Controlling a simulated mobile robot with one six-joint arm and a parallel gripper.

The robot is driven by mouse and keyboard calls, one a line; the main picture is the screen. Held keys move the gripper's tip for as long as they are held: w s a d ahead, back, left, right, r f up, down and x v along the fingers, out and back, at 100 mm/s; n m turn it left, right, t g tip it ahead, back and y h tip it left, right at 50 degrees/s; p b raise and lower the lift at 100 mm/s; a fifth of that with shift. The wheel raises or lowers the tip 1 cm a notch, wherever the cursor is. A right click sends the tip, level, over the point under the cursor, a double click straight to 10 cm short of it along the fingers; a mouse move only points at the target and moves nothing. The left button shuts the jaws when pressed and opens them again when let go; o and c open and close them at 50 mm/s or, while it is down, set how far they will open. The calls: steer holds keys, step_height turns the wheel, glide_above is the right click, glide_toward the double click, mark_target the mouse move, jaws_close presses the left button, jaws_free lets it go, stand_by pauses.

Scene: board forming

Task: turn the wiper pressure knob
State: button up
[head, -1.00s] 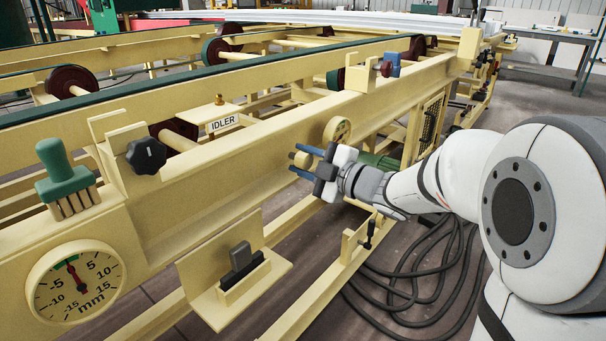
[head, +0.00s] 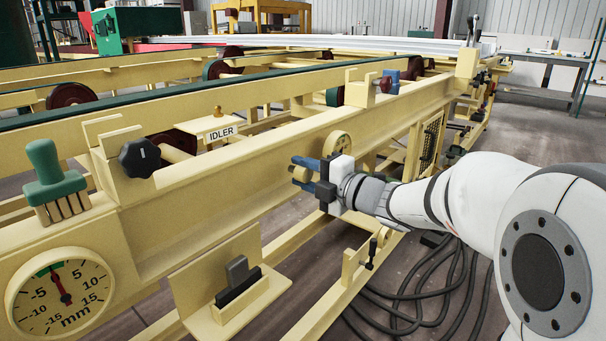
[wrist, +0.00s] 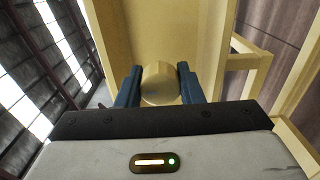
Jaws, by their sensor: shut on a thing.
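My gripper (head: 302,174) is shut on a round, pale yellow knob on the side of the cream frame. In the wrist view the knob (wrist: 160,84) sits between the two blue fingers, one on each side. In the head view it is mostly hidden by the fingers. I see no label on it, so I cannot tell from writing whether it is the wiper pressure knob.
A black knob (head: 139,157) stands near the IDLER sign (head: 222,132). A large mm dial (head: 62,297) and a green-handled brush (head: 52,184) are at left. A black-handled block (head: 238,280) sits on a lower bracket. Black cables (head: 420,285) lie on the floor below my arm.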

mark_target(310, 174)
steer(key=shift+d, duration=0.1)
steer(key=o, duration=1)
steer(key=shift+c, duration=0.2)
steer(key=p+v, duration=0.2)
steer(key=v, duration=0.5)
steer(key=shift+s+d+p, duration=0.2)
steer(key=shift+d+p, duration=0.1)
